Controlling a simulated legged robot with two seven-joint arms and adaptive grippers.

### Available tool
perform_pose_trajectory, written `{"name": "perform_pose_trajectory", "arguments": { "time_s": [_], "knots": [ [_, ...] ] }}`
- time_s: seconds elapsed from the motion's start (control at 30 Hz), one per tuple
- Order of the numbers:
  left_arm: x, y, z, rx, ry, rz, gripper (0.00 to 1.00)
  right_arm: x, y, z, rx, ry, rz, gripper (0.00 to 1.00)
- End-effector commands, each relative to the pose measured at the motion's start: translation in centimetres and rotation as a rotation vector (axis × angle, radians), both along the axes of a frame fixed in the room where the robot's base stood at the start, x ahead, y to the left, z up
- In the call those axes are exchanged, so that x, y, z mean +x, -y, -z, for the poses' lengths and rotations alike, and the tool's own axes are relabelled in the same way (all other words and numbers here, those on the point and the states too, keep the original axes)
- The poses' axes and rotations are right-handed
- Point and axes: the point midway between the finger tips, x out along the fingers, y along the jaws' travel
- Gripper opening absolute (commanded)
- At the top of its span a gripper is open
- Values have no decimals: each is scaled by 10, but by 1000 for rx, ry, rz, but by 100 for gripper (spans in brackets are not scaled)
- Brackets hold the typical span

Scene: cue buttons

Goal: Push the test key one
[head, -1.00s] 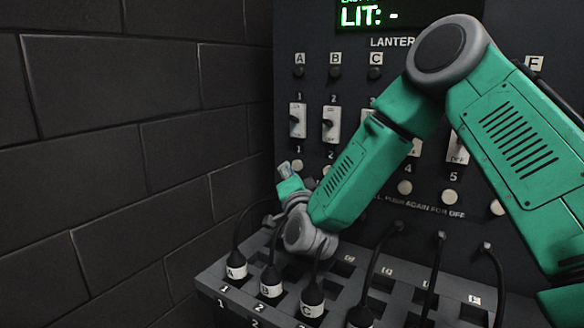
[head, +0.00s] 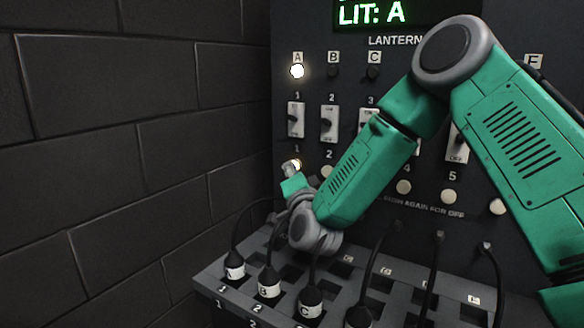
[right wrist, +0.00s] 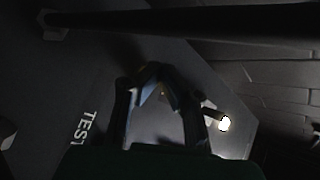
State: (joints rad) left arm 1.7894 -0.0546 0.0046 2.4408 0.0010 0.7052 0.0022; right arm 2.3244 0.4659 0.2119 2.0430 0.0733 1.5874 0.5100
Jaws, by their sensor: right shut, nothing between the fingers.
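The test key one (head: 294,164) is a small round button under the number 1 at the left of the dark panel, and it glows. My right gripper (head: 290,170) is shut and empty, with its fingertips at that key, seemingly touching it. Lantern A (head: 297,71) above is lit white, and the green display (head: 385,13) reads "LIT: A". In the right wrist view the shut fingers (right wrist: 160,85) show dark and blurred, with a bright light (right wrist: 224,123) to their right. My left gripper is not in view.
Other keys, such as key 5 (head: 449,196), sit to the right, partly hidden by my right arm. Switches (head: 296,120) stand above the keys. A grey socket tray (head: 210,277) with several black-cabled plugs lies below. A dark block wall (head: 110,150) is at the left.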

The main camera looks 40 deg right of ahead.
Motion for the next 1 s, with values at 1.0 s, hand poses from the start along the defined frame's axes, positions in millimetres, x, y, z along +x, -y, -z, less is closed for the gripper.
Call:
{"name": "perform_pose_trajectory", "arguments": {
  "time_s": [1.0],
  "knots": [
    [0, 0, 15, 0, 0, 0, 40, -22, -55, 1, 0, -1, -2, 0]
  ]
}}
